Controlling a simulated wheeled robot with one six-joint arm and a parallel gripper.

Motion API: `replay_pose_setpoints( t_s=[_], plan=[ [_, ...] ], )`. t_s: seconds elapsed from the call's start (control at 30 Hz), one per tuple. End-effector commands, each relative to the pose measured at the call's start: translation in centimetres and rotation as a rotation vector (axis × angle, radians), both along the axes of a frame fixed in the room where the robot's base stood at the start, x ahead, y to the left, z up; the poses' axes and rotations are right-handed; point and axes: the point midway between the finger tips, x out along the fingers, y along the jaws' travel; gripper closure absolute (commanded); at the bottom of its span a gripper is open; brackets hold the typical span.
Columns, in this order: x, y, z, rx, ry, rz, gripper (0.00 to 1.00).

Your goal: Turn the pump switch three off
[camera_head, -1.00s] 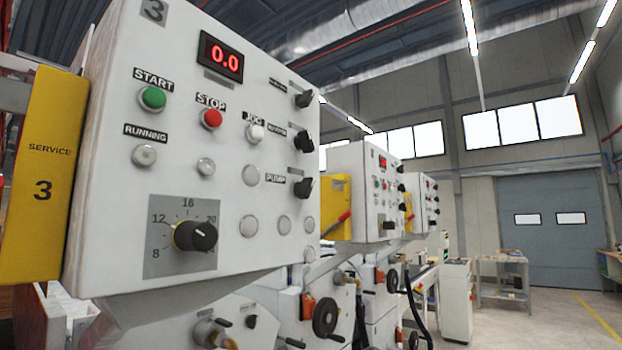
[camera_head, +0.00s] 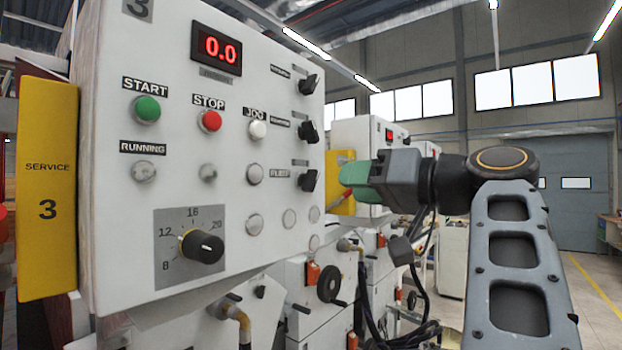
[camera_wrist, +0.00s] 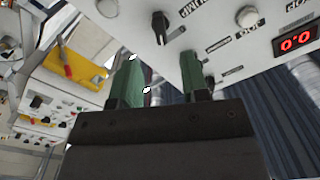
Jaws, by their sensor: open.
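The control panel (camera_head: 100,220) marked 3 fills the left of the head view. Its pump switch (camera_head: 307,180) is a black rotary knob beside the PUMP label, lowest of three knobs at the panel's right edge. In the wrist view this knob (camera_wrist: 160,27) shows at the top, beyond the fingertips. My gripper (camera_head: 347,183) is just right of the knob in the head view, apart from it. In the wrist view my gripper (camera_wrist: 162,62) has its two green fingers spread with nothing between them.
Two more black knobs (camera_head: 308,132) (camera_head: 308,84) sit above the pump switch. START (camera_head: 146,109), STOP (camera_head: 210,121) and JOG (camera_head: 257,130) buttons and a large dial (camera_head: 203,246) are on the same panel. A yellow service plate (camera_head: 47,230) stands left. Other machines stand behind my arm.

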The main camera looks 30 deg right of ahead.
Motion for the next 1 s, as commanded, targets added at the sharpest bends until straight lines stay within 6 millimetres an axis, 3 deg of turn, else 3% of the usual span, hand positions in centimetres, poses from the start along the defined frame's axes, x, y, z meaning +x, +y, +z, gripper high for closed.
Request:
replay_pose_setpoints(
  t_s=[0.3, 0.5, 1.0],
  plan=[
    [4.9, 2.3, 0.2, 0.002, 0.003, 0.005, 0.58],
    [7.1, 3.3, 0.2, 0.002, 0.002, 0.003, 0.58],
    [8.5, 3.9, 0.0, 0.0, 0.001, -0.002, 0.58]
  ],
)
